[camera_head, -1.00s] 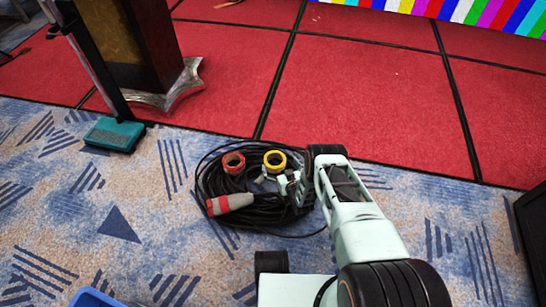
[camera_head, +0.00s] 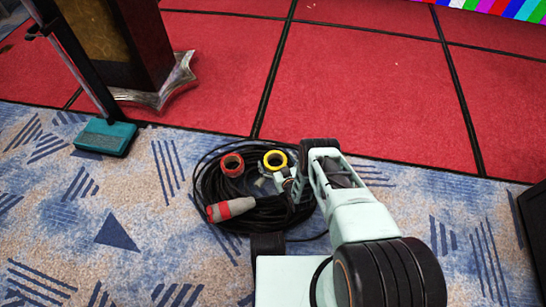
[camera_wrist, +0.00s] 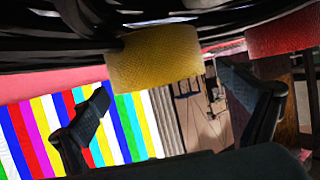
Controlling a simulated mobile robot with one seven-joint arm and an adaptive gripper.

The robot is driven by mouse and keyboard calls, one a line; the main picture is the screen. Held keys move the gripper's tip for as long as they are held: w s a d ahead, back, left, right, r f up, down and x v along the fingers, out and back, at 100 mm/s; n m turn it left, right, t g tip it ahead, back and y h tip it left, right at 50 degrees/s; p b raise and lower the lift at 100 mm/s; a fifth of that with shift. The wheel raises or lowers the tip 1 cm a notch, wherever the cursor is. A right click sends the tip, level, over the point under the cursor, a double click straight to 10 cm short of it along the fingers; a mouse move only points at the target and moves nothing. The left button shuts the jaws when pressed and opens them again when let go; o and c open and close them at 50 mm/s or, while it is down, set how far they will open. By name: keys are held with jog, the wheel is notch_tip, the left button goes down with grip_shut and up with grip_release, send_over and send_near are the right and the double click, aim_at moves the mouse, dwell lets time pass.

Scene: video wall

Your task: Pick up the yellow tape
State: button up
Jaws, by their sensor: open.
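The yellow tape (camera_head: 275,160) is a roll lying on a coil of black cable on the carpet. In the wrist view the yellow tape (camera_wrist: 157,55) shows large at the top centre, between the two fingers but beyond their tips. My gripper (camera_head: 284,184) is just to the right of and nearer than the tape in the head view, partly hidden by my arm. In the wrist view my gripper (camera_wrist: 168,90) has its dark fingers spread apart with nothing between them. Whether a finger touches the tape cannot be told.
A red tape roll (camera_head: 231,165) lies left of the yellow one; it also shows in the wrist view (camera_wrist: 279,33). A grey and red plug (camera_head: 231,209) lies on the black cable coil (camera_head: 205,188). A teal-based stand (camera_head: 105,137) is at left, before the red platform (camera_head: 360,80).

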jog(key=shift+w+a+f, duration=0.1)
jog(key=shift+w, duration=0.15)
jog(key=c, duration=1.5)
jog(key=shift+o, duration=0.2)
jog(key=shift+r, duration=0.2)
